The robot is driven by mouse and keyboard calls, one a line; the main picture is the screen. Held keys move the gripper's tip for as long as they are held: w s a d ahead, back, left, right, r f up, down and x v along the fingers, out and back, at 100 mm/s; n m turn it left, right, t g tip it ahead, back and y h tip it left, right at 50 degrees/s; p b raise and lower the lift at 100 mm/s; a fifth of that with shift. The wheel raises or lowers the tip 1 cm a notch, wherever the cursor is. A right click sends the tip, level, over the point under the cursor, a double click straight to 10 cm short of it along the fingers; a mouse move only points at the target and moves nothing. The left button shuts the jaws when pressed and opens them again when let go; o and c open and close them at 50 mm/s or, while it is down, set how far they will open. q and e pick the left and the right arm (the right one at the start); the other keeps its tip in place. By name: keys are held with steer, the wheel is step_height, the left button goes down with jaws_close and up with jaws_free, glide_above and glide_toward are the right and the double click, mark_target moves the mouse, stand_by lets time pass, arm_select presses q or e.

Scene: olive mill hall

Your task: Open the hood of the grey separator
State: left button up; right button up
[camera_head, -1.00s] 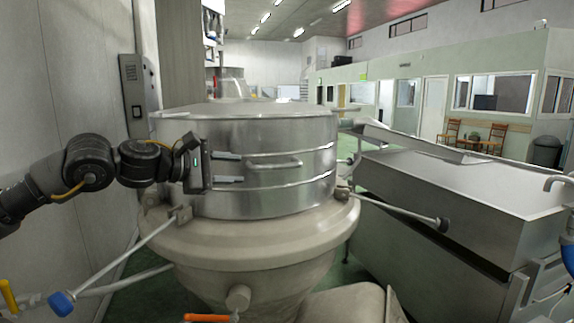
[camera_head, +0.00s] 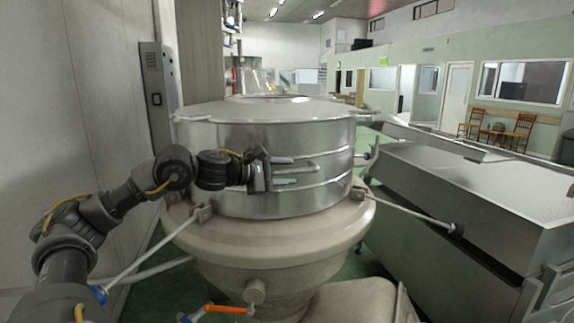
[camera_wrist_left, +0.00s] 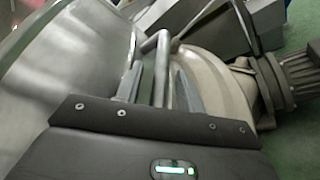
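The grey separator (camera_head: 270,238) stands upright in front of me, with a rounded beige-grey lower body. Its round steel hood (camera_head: 225,140) sits down on that body. A bar handle (camera_head: 313,166) sticks out from the front of the hood; it also shows in the left wrist view (camera_wrist_left: 160,50). My left gripper (camera_head: 295,171) is at the handle, with its fingers apart. In the left wrist view the handle bar runs between the two fingers (camera_wrist_left: 160,88), with gaps visible beside it. My right gripper is not in view.
A steel tank (camera_head: 475,195) stands close on the right. A wall cabinet (camera_head: 157,95) and pale wall are on the left. Rods with end knobs (camera_head: 415,210) stick out from the separator. An orange-handled valve (camera_head: 228,309) is low in front. Green floor shows between the machines.

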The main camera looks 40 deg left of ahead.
arm_select(q)
steer(key=shift+w+d+f, duration=0.1)
steer(key=shift+w+f, duration=0.05)
steer(key=shift+w, duration=0.3)
steer(key=shift+s, duration=0.1)
steer(key=shift+c, duration=0.4)
jaws_close()
